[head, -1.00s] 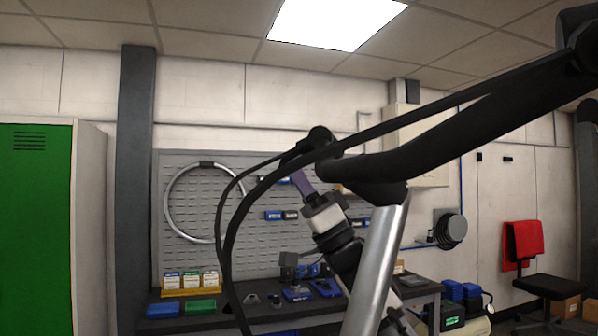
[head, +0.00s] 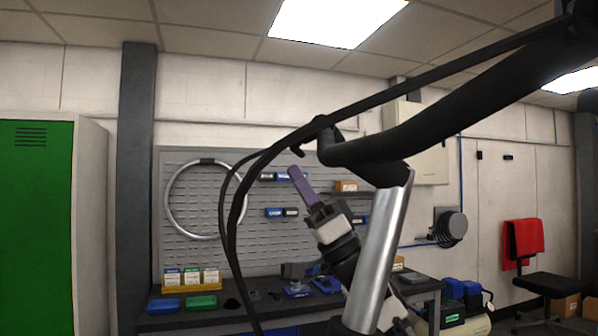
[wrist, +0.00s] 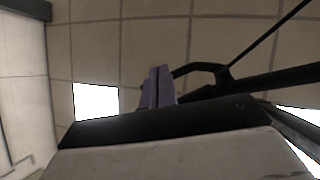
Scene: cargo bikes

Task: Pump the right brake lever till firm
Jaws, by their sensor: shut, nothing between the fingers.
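A black handlebar (head: 450,120) crosses the upper right of the head view above a silver steerer tube (head: 382,255). A thinner black bar or cable runs above it. A small black hooked part (head: 316,128) sits at the bar's left end; I cannot tell whether it is the right brake lever. My gripper (head: 293,173) points up and left just below this part, with its purple fingers together and empty. In the wrist view the closed fingers (wrist: 157,74) are beside a black looped part (wrist: 205,68) of the handlebar.
Black cables (head: 226,235) loop down left of my gripper. A workbench (head: 215,319) with a yellow bin holder (head: 190,281) stands behind, under a grey pegboard (head: 180,255). A green locker (head: 35,230) is at the left. Open air lies between locker and cables.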

